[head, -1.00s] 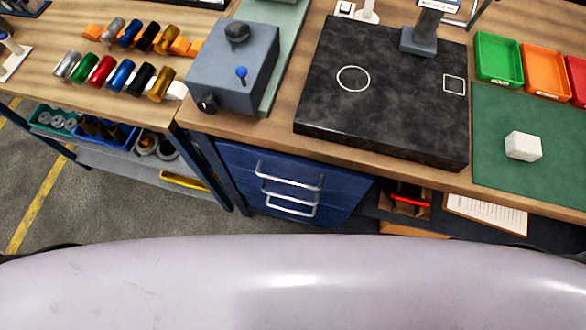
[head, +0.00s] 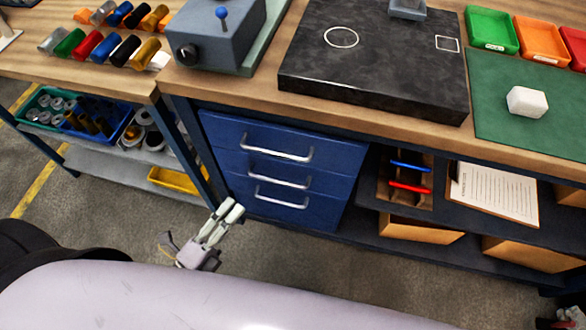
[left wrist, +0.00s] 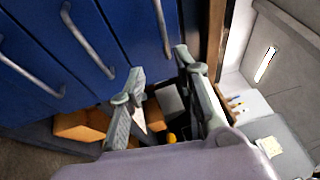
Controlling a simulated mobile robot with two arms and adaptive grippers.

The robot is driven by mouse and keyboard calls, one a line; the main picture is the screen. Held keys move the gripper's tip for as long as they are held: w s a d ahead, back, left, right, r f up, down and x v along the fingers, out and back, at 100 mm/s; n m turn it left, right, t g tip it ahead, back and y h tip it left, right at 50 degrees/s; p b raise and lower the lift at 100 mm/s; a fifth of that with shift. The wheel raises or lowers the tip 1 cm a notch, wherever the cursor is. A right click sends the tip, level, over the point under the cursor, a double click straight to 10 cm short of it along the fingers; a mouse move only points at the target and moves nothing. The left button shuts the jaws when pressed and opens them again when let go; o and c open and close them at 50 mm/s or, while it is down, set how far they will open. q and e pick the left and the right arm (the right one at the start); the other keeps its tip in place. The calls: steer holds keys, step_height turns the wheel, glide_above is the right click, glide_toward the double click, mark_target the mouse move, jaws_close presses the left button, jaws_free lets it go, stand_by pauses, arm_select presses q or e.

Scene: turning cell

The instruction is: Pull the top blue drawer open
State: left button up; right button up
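The blue drawer unit stands under the bench. Its top drawer (head: 232,132) is closed and has a silver bar handle (head: 277,153). Two more blue drawers with like handles lie below it, also closed. My left gripper (head: 231,208) is in front of the lower left of the unit, below the top handle and apart from it. In the left wrist view my left gripper (left wrist: 160,65) has its fingers spread with nothing between them. The blue fronts appear sideways there, and the handle nearest the wooden edge (left wrist: 161,28) lies just beyond the fingertips.
The wooden bench top (head: 235,92) overhangs the drawers and carries a black stone plate (head: 375,65). Left of the drawers is a bench leg and a shelf with a yellow tray (head: 180,181). Right is an open shelf with a clipboard (head: 495,190). The floor before the drawers is clear.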

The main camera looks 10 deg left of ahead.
arm_select(q)
glide_toward(280, 153)
steer(key=x, duration=1)
steer(key=shift+f+p, duration=0.3)
arm_select(e)
steer(key=shift+w+a+r, duration=0.1)
steer(key=shift+w+r, duration=0.2)
steer(key=shift+w, duration=0.2)
arm_select(q)
jaws_close()
arm_select(e)
steer(key=shift+w, duration=0.1)
